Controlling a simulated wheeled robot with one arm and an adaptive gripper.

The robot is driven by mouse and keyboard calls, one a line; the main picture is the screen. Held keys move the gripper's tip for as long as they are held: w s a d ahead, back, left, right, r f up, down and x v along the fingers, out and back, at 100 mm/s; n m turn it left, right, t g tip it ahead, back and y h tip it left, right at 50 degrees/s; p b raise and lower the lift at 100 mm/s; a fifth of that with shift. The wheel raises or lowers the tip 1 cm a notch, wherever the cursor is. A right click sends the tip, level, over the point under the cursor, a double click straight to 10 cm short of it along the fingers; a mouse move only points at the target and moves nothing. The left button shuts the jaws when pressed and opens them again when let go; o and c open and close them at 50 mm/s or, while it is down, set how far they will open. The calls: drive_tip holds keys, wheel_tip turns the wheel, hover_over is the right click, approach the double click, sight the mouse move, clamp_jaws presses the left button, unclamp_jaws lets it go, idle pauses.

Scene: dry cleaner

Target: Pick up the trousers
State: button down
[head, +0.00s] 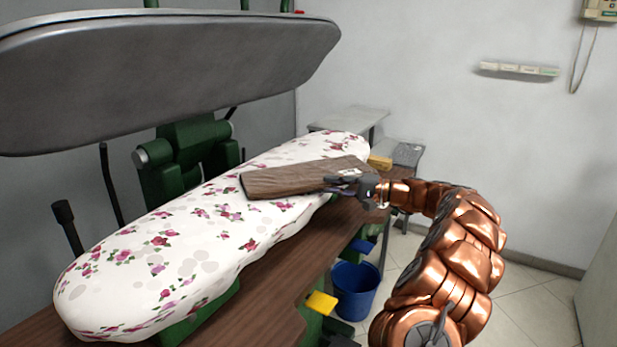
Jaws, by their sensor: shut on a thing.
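The folded brown trousers (285,180) lie over the flowered pressing board (190,250), toward its far half. A small pale patch, perhaps a label, shows near their right end. My gripper (332,183) is at the trousers' near right edge, reaching in from the right, and is shut on that edge. The fingertips are small in view and partly hidden against the cloth. I cannot tell whether the trousers are lifted off the board or still rest on it.
The grey upper press plate (170,75) hangs open above the board. A wooden table (270,290) runs along the board's near side. A blue bucket (355,288) stands on the floor below. A side table (408,155) with a yellow item (380,162) is behind my gripper. Floor at right is clear.

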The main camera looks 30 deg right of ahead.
drive_tip(key=shift+r, duration=0.15)
drive_tip(key=shift+r, duration=1.6)
drive_tip(key=shift+s+r, duration=0.2)
drive_tip(key=s+r+b, duration=0.1)
drive_tip(key=s+b, duration=0.1)
drive_tip(key=s, duration=1.3)
drive_tip(key=shift+s+a, duration=0.35)
drive_tip(key=shift+r, duration=0.15)
